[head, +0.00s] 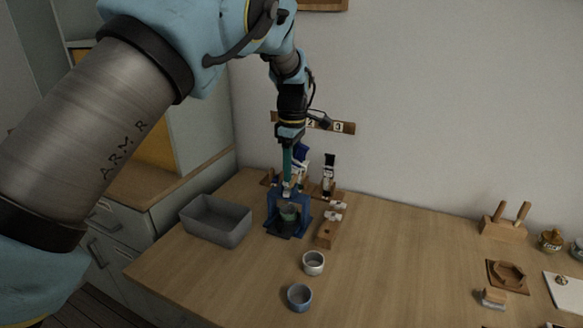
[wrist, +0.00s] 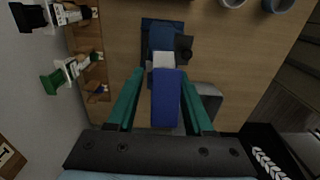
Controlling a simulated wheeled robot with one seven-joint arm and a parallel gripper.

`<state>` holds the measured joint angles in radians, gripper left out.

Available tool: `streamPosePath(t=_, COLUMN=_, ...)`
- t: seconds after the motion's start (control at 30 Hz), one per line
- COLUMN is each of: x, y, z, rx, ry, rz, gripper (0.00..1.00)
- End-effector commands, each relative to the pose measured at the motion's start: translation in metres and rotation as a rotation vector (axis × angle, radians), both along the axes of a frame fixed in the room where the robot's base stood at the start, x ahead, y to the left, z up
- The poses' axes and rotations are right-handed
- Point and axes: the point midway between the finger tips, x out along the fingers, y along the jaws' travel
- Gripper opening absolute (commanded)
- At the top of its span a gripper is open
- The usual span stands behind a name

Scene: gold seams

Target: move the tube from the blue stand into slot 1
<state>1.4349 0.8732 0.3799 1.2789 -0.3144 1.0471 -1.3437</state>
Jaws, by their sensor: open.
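The tube (wrist: 166,97) has a long blue cap and a white collar; in the wrist view it points up from the blue stand (wrist: 160,38). In the head view the blue stand (head: 273,215) is on the table below my arm. My gripper (wrist: 163,112) is open, its teal fingers on either side of the blue cap with a gap on both sides. The wooden rack (wrist: 88,68) runs along the wall side. It holds a black-capped tube (wrist: 30,17) and a green-capped tube (wrist: 53,82). In the head view my gripper (head: 287,178) hides much of the tube and rack.
A grey bin (head: 216,220) stands left of the stand. A wooden block with white pieces (head: 327,232) is close on the right. A white cup (head: 313,263) and a blue-grey cup (head: 299,297) are in front. The wall plaque (head: 343,127) shows 2 and 3. The table's middle is clear.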

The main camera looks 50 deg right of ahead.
Motion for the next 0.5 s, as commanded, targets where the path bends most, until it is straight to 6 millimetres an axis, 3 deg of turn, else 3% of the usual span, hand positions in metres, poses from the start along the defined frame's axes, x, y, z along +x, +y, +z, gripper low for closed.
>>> streamPosePath(t=0.27, x=0.000, y=-0.002, z=0.024, rx=-0.006, ry=-0.002, rz=-0.001, gripper=0.52)
streamPosePath(t=0.5, x=0.000, y=-0.001, z=0.076, rx=-0.006, ry=-0.002, rz=-0.001, gripper=0.52)
